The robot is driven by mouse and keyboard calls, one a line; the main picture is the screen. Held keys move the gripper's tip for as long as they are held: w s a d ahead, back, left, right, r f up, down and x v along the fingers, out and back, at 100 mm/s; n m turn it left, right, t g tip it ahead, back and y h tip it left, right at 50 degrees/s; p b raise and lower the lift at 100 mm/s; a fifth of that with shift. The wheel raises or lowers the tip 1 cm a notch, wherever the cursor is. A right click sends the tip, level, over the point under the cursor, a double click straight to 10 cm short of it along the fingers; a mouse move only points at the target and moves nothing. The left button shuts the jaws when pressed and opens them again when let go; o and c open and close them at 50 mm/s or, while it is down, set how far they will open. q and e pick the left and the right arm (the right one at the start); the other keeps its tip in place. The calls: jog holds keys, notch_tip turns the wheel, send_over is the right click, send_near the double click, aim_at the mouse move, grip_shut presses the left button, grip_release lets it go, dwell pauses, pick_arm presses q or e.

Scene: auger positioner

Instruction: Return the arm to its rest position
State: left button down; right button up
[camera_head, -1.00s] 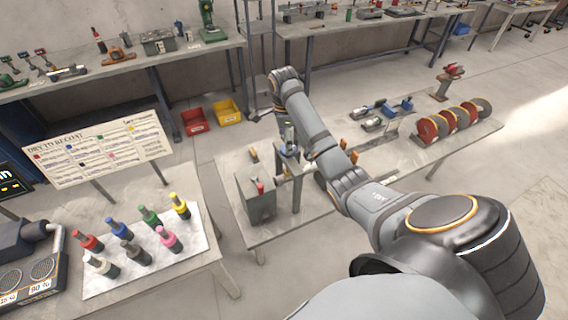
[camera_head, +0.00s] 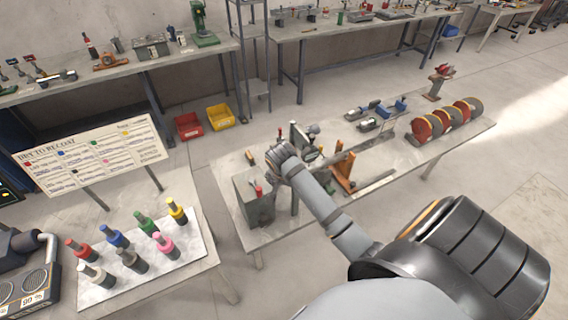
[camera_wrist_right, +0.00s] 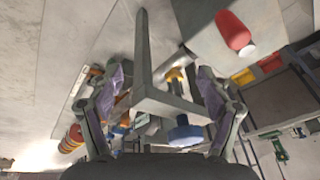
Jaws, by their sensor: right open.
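My right arm comes in from the lower right in the head view. Its wrist end is over the left part of the middle bench (camera_head: 268,238), beside a grey box with a red knob (camera_head: 252,200). In the wrist view my right gripper (camera_wrist_right: 163,100) has its two fingers wide apart. A grey angled metal bar (camera_wrist_right: 143,60) shows between and beyond them; I see no object clamped. The wrist hides much of the gripper in the head view. My left gripper is not in view.
An orange bracket (camera_head: 343,172) and red-and-dark discs (camera_head: 425,128) stand on the middle bench. Several coloured bottles stand on a white board (camera_head: 190,250) at the left. Red (camera_head: 189,126) and yellow (camera_head: 219,117) bins lie behind. Floor at the right is clear.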

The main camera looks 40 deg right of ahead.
jog(key=s+a+r+n+y, duration=0.1)
jog(key=s+a+n, duration=0.3)
jog(key=s+n, duration=0.3)
jog(key=s+a+r+n+y, duration=0.1)
jog(key=s+a+n, duration=0.4)
jog(key=s, duration=0.5)
jog(key=s+d+f+b, duration=0.2)
jog(key=f+b, duration=0.2)
jog(key=f, duration=1.4)
jog(key=s+d+f+b, duration=0.1)
jog(key=d+f+b, duration=0.15)
jog(key=f, duration=1.55)
jog(key=s+f+g+b, duration=0.1)
jog(key=s+f+b, duration=0.4)
jog(key=s+f, duration=1.3)
jog(key=shift+d+f+g+b, duration=0.2)
jog(key=shift+f+g+b, duration=0.1)
jog(key=shift+f, duration=0.3)
